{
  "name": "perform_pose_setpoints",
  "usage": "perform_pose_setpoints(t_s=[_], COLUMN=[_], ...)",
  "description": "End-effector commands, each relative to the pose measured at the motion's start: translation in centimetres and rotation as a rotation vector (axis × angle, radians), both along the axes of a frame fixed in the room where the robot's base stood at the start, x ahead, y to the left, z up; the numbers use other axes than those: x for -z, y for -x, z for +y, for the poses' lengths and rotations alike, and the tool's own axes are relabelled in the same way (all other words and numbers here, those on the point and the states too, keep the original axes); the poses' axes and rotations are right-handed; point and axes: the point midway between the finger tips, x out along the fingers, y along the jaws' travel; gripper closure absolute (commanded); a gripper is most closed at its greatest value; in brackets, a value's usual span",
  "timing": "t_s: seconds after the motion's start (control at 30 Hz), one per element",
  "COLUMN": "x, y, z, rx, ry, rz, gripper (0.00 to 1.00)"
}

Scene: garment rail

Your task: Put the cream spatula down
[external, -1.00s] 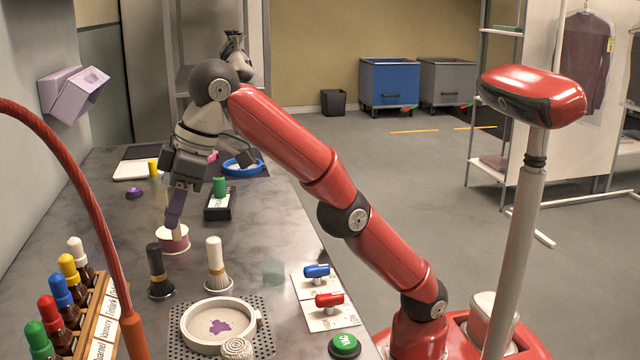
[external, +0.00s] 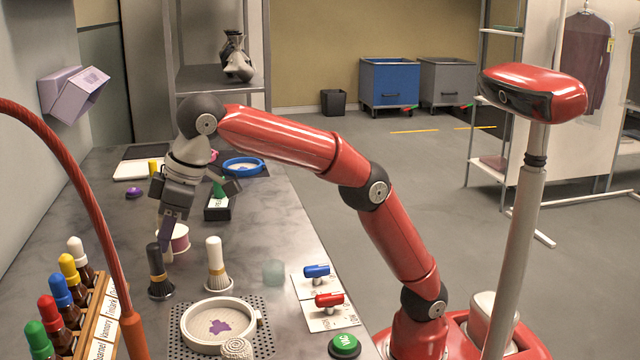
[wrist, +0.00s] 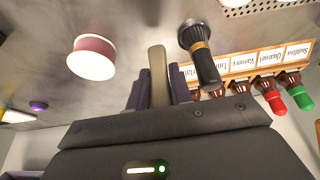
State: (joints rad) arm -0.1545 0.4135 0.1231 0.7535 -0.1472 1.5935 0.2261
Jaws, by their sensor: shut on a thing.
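My gripper (external: 167,238) points down over the grey counter, just left of the pink-and-white tub (external: 180,238). In the wrist view its purple fingers (wrist: 157,92) are shut on the cream spatula (wrist: 157,65), a narrow pale beige piece sticking out past the fingertips. In the external view I cannot make out the spatula; the fingers and the tub's surroundings hide it. I cannot tell whether its tip touches the counter. The tub shows left of the spatula in the wrist view (wrist: 92,58).
A black-handled brush (external: 157,268) stands close to the fingers, and a white-handled brush (external: 215,262) is to its right. A rack of dropper bottles (external: 105,318) is front left. A round dish (external: 190,335) with a purple patch sits in front. Counter (external: 255,225) right of the tub is clear.

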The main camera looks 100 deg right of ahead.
Motion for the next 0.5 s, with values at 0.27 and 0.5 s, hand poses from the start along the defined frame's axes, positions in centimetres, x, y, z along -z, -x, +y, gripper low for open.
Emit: perform_pose_setpoints(t_s=[0.27, 0.5], x=[2.21, 2.22], y=[0.01, -0.01], z=[0.01, 0.01], rx=[-0.001, -0.001], ry=[0.000, 0.000], rz=[0.000, 0.001], gripper=[1.00, 1.00])
